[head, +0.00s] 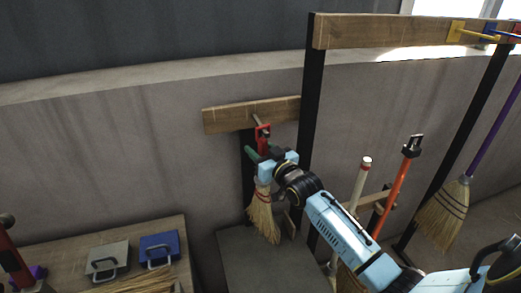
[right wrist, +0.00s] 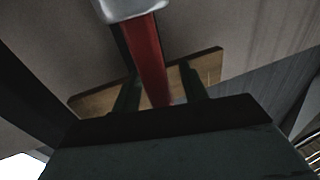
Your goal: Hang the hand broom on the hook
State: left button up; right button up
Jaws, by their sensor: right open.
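The hand broom has a red handle (head: 263,133) and straw bristles (head: 262,216). It is upright in front of a short wooden board (head: 226,119) on a dark post. The hook, a small peg (head: 256,119), sticks out of this board just above the handle's top; I cannot tell whether the handle is on it. My right gripper (head: 265,152) is open, its green fingers on either side of the handle. In the right wrist view, the red handle (right wrist: 148,62) with a pale end rises between the spread fingers (right wrist: 160,90). My left gripper is not in view.
A grey surface (head: 240,265) lies below the broom. A tall black post (head: 313,90) stands close to its right. Further right are an orange-handled tool (head: 400,180) and a purple-handled broom (head: 443,215). A wooden table (head: 60,245) at left holds a blue dustpan-like object (head: 159,248).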

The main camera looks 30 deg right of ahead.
jog(key=shift+s, duration=0.1)
jog(key=s, duration=1.3)
jog(key=shift+d+b, duration=0.2)
jog(key=shift+b, duration=0.2)
jog(key=shift+s+f, duration=0.1)
